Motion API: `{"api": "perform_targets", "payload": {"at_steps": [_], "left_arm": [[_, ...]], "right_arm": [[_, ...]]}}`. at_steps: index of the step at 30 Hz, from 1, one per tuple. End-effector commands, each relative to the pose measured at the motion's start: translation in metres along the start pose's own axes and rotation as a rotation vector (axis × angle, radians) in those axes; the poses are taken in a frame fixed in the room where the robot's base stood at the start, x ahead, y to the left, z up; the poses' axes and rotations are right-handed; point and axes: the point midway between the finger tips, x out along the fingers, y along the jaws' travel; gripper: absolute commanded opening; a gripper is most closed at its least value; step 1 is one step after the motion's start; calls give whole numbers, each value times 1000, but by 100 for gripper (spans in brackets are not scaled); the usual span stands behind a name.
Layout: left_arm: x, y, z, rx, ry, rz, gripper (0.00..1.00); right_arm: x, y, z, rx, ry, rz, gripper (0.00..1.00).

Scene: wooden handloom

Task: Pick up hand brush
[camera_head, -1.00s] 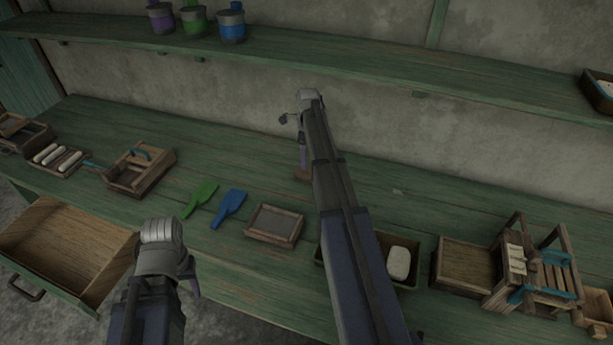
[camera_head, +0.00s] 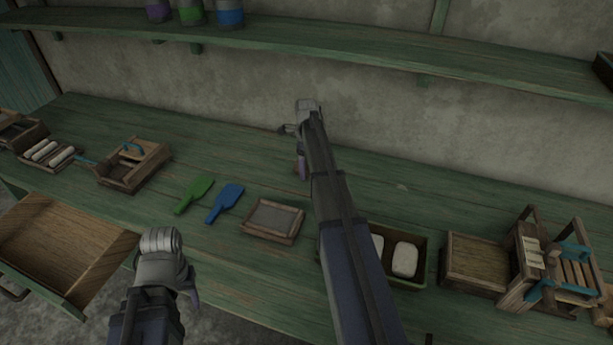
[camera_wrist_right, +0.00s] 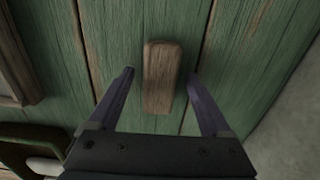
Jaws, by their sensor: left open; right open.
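A brown wooden block (camera_wrist_right: 161,78), which looks like the back of the hand brush, lies on the green bench. In the right wrist view it sits between the two open fingers of my right gripper (camera_wrist_right: 160,74), with a gap on each side. Any bristles are hidden. In the head view my right gripper (camera_head: 302,168) points down at the back of the bench, and my arm hides most of the brush. My left gripper (camera_head: 192,285) is over the front edge of the bench, open, with no object visible in it.
A green paddle (camera_head: 193,194) and a blue paddle (camera_head: 226,203) lie mid-bench beside a framed tray (camera_head: 272,221). A dark tray holding white blocks (camera_head: 404,259) and a small wooden loom (camera_head: 553,262) stand right. An open drawer (camera_head: 65,245) juts out front left. A shelf (camera_head: 330,52) runs above.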

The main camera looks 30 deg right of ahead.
Motion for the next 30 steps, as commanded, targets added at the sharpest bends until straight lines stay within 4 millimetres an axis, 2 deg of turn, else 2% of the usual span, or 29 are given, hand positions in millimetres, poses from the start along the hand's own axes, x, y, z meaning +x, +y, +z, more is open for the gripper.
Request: {"api": "perform_targets", "payload": {"at_steps": [1,8,30], "left_arm": [[4,0,0,0,0,0,52],[2,0,0,0,0,0,52],[2,0,0,0,0,0,52]], "right_arm": [[4,0,0,0,0,0,82],[2,0,0,0,0,0,81],[2,0,0,0,0,0,0]]}}
